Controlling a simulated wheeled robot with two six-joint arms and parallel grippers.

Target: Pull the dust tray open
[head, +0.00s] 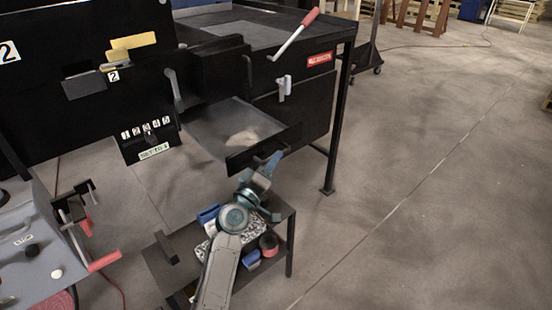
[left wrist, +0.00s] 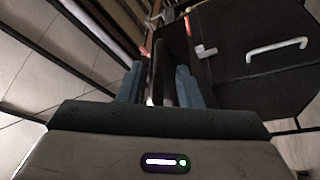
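The dust tray (head: 220,130) is slid out of the black machine in the head view, with a pale heap of dust on its grey floor. Its black front panel (head: 290,137) faces me. My left gripper (head: 269,162) is at the handle on this panel. In the left wrist view, the two blue-grey fingers (left wrist: 160,85) stand either side of a dark bar, which looks like the tray handle (left wrist: 164,72), with little gap. The fingers partly hide the handle. My right gripper is not in view.
Below the tray, a low dark shelf (head: 165,262) holds a bin, blue items and a red-topped round container (head: 268,244). A red-handled lever (head: 295,32) sticks up from the machine. A grey control box (head: 35,245) stands at left. The floor at right is clear.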

